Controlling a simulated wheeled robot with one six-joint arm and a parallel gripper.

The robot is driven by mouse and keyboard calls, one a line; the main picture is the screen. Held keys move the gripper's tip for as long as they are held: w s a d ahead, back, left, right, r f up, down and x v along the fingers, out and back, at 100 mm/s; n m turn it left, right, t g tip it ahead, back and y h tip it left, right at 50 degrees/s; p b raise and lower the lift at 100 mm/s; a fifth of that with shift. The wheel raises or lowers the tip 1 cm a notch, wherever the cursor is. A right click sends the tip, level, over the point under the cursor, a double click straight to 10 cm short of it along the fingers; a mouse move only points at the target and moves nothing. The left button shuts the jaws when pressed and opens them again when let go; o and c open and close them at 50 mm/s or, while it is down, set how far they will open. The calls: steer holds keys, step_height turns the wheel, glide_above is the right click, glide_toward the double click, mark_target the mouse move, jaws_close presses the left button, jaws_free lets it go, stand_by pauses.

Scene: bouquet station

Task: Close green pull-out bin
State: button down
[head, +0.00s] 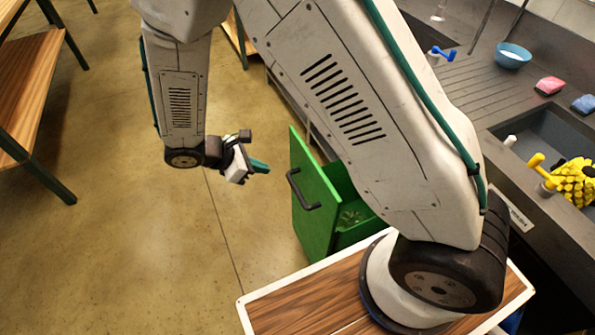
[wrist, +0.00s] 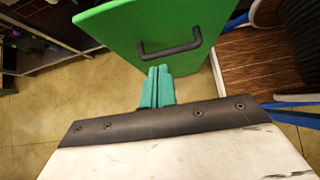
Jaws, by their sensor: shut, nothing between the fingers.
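The green pull-out bin (head: 315,205) stands out from under the dark counter in the head view, with its front panel facing left. Its inside shows behind the panel, partly hidden by my arm. A dark bar handle (head: 301,190) is on the front panel. In the wrist view the green panel (wrist: 120,35) fills the top middle, with the handle (wrist: 170,48) just above my fingertips. My gripper (head: 262,167) has teal fingers and is left of the panel, apart from it. In the wrist view my gripper (wrist: 158,72) is shut and empty.
The counter above holds a sink with a yellow spiky thing (head: 574,182), a blue bowl (head: 513,56), a pink sponge (head: 549,86) and a blue sponge (head: 584,104). A wooden shelf unit (head: 30,90) stands at the far left. The floor left of the bin is clear.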

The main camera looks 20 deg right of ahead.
steer(key=f, duration=0.1)
glide_toward(307, 175)
steer(key=x, duration=0.5)
steer(key=shift+a+f, duration=0.25)
steer(key=shift+a, duration=0.1)
steer(key=shift+d, duration=0.6)
